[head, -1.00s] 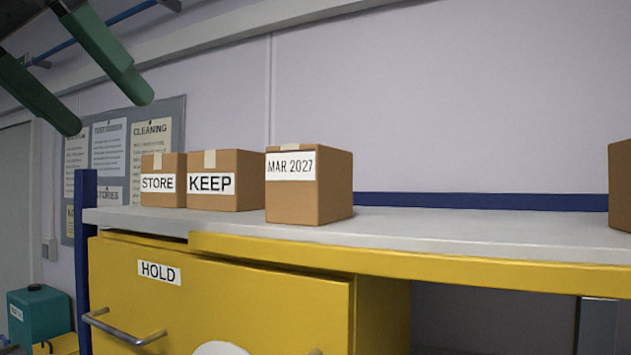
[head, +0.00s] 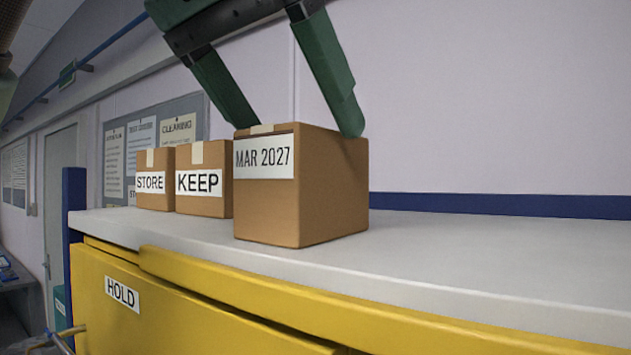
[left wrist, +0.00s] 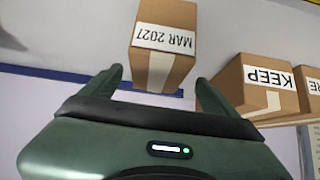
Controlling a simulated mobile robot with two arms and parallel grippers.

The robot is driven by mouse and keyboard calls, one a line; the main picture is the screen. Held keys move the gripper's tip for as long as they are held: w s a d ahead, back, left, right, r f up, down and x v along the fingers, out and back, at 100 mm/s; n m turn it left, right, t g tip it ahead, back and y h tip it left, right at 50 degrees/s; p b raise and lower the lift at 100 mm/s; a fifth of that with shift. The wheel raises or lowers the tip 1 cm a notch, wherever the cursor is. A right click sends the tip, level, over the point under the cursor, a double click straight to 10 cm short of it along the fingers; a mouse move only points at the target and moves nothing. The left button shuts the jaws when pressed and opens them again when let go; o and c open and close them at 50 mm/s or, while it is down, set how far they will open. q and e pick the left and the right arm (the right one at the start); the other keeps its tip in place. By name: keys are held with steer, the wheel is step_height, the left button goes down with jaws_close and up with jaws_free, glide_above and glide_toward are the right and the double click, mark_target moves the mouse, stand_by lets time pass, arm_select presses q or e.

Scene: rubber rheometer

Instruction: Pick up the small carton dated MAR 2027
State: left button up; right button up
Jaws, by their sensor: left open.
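The carton labelled MAR 2027 (head: 300,195) stands upright on the white counter top (head: 460,255), its label facing me. My left gripper (head: 300,130) is open above it, fingers pointing down. In the head view one finger is by the carton's upper right edge and the other is behind its top left; I cannot tell if either touches. In the left wrist view the carton (left wrist: 165,45) appears upside down, beyond and between the open fingertips (left wrist: 158,75). My right gripper is not in view.
Cartons marked KEEP (head: 203,205) and STORE (head: 154,190) stand close on the left of the dated carton. The counter to its right is clear. A yellow drawer front labelled HOLD (head: 190,310) is below the counter edge.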

arm_select(q)
steer(key=shift+w+d+f+p, duration=0.2)
steer(key=shift+d+f+p, duration=0.1)
steer(key=shift+f+p, duration=0.25)
steer(key=p+x, duration=0.1)
steer(key=x, duration=0.3)
steer(key=shift+w+d, duration=0.2)
steer(key=shift+w, duration=0.1)
steer(key=shift+w+d+f, duration=0.15)
steer(key=shift+w+f, duration=0.05)
steer(key=shift+f, duration=0.05)
steer(key=shift+s, duration=0.3)
steer(key=shift+c, duration=1.2)
jaws_close()
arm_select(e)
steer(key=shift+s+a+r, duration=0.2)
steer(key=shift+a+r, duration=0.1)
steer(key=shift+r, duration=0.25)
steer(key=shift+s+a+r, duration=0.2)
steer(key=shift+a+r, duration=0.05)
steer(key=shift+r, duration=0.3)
arm_select(q)
steer(key=shift+r, duration=0.15)
